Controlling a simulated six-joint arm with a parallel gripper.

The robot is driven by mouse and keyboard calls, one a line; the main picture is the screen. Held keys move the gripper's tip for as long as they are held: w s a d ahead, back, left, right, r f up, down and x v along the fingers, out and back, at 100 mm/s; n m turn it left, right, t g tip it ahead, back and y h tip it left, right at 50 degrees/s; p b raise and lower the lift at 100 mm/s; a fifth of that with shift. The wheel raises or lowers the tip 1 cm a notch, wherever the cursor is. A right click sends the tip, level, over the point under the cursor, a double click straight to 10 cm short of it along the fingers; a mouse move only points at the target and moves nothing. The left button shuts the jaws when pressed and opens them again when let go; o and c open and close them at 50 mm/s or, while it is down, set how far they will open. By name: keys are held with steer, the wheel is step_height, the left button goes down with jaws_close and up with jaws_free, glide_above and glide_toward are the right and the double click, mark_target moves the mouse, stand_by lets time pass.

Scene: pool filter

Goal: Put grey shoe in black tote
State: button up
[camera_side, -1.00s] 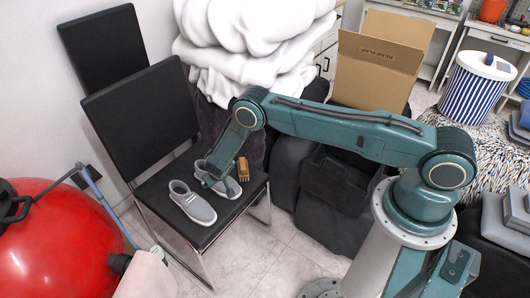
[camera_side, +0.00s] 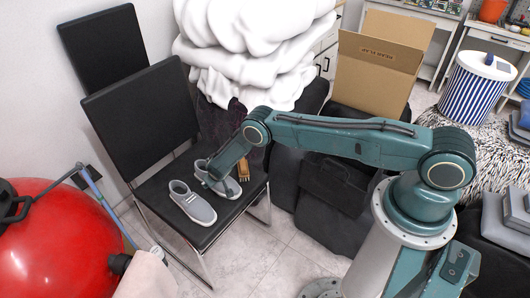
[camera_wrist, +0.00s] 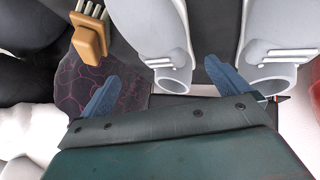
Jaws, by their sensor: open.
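Two grey shoes with white soles lie side by side on the black chair seat in the side view: one nearer the front left (camera_side: 193,203) and one behind it to the right (camera_side: 229,187). My gripper (camera_side: 217,180) is low over the right-hand shoe and partly hides it. In the wrist view my gripper (camera_wrist: 162,88) is open, with one blue finger on each side of a shoe (camera_wrist: 152,30). The other shoe (camera_wrist: 280,35) is beyond the right finger. I cannot tell whether the fingers touch the shoe. The black tote (camera_side: 335,183) is on the floor right of the chair.
A wooden brush (camera_side: 244,170) lies on the seat close to the right-hand shoe, and shows left of the fingers in the wrist view (camera_wrist: 91,38). White bedding (camera_side: 255,45) is piled behind. A cardboard box (camera_side: 380,65) stands open behind the tote. A red ball (camera_side: 60,240) is at left.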

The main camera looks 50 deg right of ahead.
steer(key=shift+f, duration=0.1)
steer(key=shift+x, duration=2.45)
steer(key=c, duration=1.2)
steer(key=shift+o, duration=0.2)
steer(key=shift+w+r, duration=0.1)
steer(key=shift+r, duration=0.2)
step_height(320, 180, up, 19)
steer(key=shift+r, duration=0.25)
